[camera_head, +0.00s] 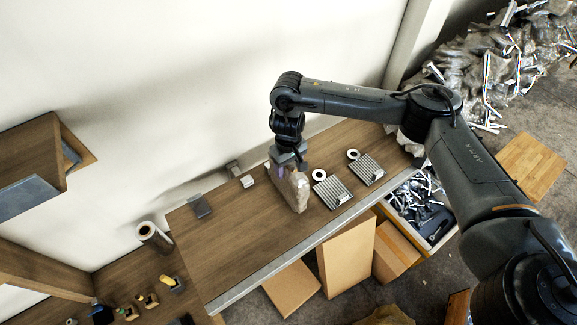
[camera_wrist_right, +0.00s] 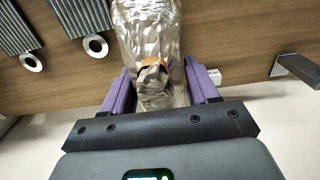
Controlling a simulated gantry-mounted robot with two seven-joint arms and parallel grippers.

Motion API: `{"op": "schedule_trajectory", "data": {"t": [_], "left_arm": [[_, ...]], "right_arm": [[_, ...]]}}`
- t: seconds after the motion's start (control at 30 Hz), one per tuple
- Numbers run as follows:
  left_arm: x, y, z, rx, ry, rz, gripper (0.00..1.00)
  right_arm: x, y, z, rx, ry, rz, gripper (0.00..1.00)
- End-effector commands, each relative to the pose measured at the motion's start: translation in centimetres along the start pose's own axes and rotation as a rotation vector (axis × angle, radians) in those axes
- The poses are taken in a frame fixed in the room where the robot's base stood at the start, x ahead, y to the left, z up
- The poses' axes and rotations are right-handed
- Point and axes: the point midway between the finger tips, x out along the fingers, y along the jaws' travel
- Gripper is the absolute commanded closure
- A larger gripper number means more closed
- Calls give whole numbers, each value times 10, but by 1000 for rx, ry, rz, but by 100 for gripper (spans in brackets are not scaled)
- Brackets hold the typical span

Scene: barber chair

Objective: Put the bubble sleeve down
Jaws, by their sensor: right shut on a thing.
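The bubble sleeve (camera_head: 296,190) is a clear, crinkled wrap with something brownish-orange inside. In the head view it stands at the wooden bench, below my right gripper (camera_head: 283,172). In the right wrist view the sleeve (camera_wrist_right: 150,45) lies between the two purple fingers of my right gripper (camera_wrist_right: 160,88), which is shut on its near end. Its far end runs out of the top of that view. I cannot tell whether its lower end touches the bench. My left gripper is not in either view.
The wooden bench (camera_head: 240,245) has bare room left of the sleeve. Two ribbed metal plates (camera_head: 332,192) (camera_head: 366,168) with rings lie to its right. A dark block (camera_head: 200,206) and a small white block (camera_head: 247,181) are to its left. An open drawer of metal parts (camera_head: 420,205) is at right.

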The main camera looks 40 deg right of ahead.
Motion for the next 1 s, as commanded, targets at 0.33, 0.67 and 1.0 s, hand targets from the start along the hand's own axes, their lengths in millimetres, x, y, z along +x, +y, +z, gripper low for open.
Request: {"op": "schedule_trajectory", "data": {"t": [0.33, 0.67, 1.0], "left_arm": [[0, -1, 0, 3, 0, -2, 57], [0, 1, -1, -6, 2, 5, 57], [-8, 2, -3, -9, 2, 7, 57]], "right_arm": [[3, 0, 0, 0, -1, 0, 18], [2, 0, 0, 0, 0, 0, 15], [-33, 0, -1, -1, 4, 0, 15]]}}
